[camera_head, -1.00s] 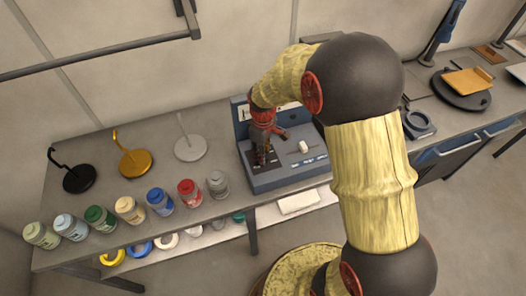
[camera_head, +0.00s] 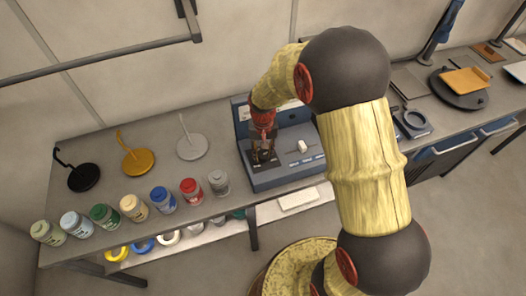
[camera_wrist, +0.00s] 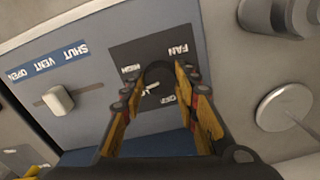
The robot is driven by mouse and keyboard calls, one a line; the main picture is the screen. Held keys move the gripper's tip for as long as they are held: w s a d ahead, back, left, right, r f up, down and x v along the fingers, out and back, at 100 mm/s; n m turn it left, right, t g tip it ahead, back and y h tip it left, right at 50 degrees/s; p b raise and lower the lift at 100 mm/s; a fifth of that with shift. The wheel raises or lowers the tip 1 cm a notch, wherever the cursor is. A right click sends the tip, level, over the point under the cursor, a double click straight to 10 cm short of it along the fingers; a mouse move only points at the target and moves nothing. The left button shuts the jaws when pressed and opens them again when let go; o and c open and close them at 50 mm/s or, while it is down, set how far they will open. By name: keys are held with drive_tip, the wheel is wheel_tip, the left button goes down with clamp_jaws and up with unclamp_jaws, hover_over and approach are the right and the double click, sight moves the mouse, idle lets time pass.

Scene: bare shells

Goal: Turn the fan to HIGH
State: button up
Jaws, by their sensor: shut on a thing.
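The blue control box (camera_head: 275,178) stands on the bench in the head view. In the wrist view its dark FAN panel (camera_wrist: 120,55) shows upside down, with HIGH at its left and OFF nearer the fingers. My gripper (camera_wrist: 158,80) is shut on the dark fan knob (camera_wrist: 156,74), with one finger on each side of it. A small white mark shows at the knob, between the HIGH and OFF labels; its exact setting is hard to read. In the head view my gripper (camera_head: 263,152) is down at the box's left part and hides the knob.
A white slider (camera_wrist: 58,100) for SHUT, VENT, OPEN sits beside the fan panel. Several jars, including a grey one (camera_head: 219,183), stand left of the box. A silver stand (camera_head: 191,148) is behind them.

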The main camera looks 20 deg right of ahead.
sight(263, 154)
drive_tip(key=m, duration=0.3)
drive_tip(key=shift+m+p, duration=0.3)
drive_tip(key=shift+m, duration=2)
drive_tip(key=o, duration=1.2)
drive_tip(key=shift+c, duration=0.2)
drive_tip(key=shift+r, duration=0.1)
wheel_tip(263, 154, up, 12)
